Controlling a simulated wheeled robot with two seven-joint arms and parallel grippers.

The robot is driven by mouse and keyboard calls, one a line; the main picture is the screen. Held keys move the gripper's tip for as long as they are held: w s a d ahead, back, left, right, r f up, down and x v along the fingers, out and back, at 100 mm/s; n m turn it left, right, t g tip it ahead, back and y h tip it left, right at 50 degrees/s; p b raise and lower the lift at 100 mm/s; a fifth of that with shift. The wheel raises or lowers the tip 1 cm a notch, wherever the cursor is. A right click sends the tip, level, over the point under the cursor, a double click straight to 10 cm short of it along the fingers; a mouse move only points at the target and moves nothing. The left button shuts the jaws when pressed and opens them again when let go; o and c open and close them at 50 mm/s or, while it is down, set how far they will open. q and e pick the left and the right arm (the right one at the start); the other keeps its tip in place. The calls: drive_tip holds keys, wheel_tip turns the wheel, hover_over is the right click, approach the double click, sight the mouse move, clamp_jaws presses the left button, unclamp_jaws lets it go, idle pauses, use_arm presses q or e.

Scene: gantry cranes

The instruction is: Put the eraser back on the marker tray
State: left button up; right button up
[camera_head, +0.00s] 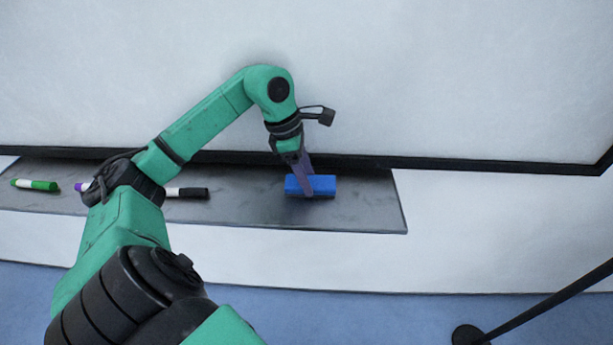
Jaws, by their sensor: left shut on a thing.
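The blue eraser (322,186) is at the right part of the dark grey marker tray (250,212), lying lengthwise along it. I cannot tell whether it rests on the tray or is held just above it. My left gripper (308,187) reaches down from above and is shut on the eraser, its purplish fingers across the eraser's left half. The far finger is partly hidden. My right gripper is not in view.
A green marker (36,185) lies at the tray's left end. A black-and-white marker (188,192) and a purple-tipped one (82,187) are partly behind my left arm. The whiteboard (430,80) rises behind. A black post (545,305) stands at lower right.

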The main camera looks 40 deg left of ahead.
use_arm(q)
drive_tip(key=shift+f, duration=0.1)
drive_tip(key=o, duration=1.3)
drive_tip(key=shift+r, duration=0.2)
drive_tip(key=shift+a+r, duration=0.1)
drive_tip(key=shift+r, duration=0.15)
drive_tip(key=p+v, duration=0.1)
drive_tip(key=v, duration=1)
drive_tip(key=shift+s+r, duration=0.1)
drive_tip(key=shift+r, duration=0.05)
